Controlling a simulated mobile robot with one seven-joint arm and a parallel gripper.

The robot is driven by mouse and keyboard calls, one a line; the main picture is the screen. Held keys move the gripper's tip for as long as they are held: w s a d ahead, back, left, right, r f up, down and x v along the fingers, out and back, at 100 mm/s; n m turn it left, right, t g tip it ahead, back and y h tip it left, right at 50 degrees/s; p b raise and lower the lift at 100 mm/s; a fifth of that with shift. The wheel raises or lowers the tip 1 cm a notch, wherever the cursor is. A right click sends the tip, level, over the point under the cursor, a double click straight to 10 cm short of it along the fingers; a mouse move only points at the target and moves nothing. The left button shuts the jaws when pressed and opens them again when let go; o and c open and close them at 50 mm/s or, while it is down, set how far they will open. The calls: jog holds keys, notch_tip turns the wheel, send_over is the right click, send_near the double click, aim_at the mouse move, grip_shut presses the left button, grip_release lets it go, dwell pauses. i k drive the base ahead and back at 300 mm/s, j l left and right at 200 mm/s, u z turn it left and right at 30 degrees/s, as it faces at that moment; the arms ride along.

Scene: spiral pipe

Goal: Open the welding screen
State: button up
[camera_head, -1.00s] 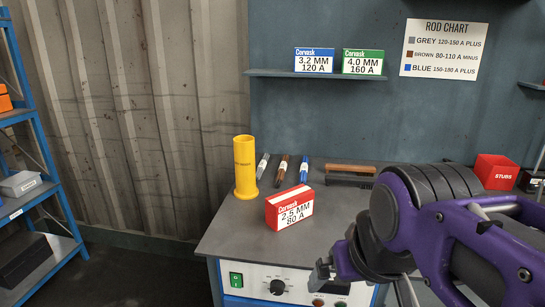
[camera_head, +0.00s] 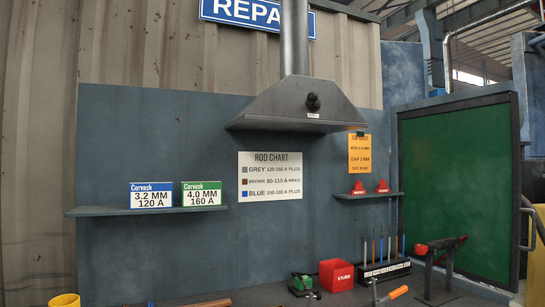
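The welding screen (camera_head: 456,188) is a green panel in a dark frame at the right of the head view. It stands upright at the right end of the blue-grey back wall (camera_head: 160,120), angled toward me. Its lower edge is close to the right end of the bench. I cannot make out a handle on it. My gripper is out of view.
A dark fume hood (camera_head: 300,105) hangs above the bench. A red tool on a stand (camera_head: 440,246), a rod rack (camera_head: 386,271), a red stubs box (camera_head: 336,275) and an orange-handled tool (camera_head: 390,295) are on the bench before the screen.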

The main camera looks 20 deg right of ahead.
aim_at(460, 173)
jog(key=z, duration=2.15)
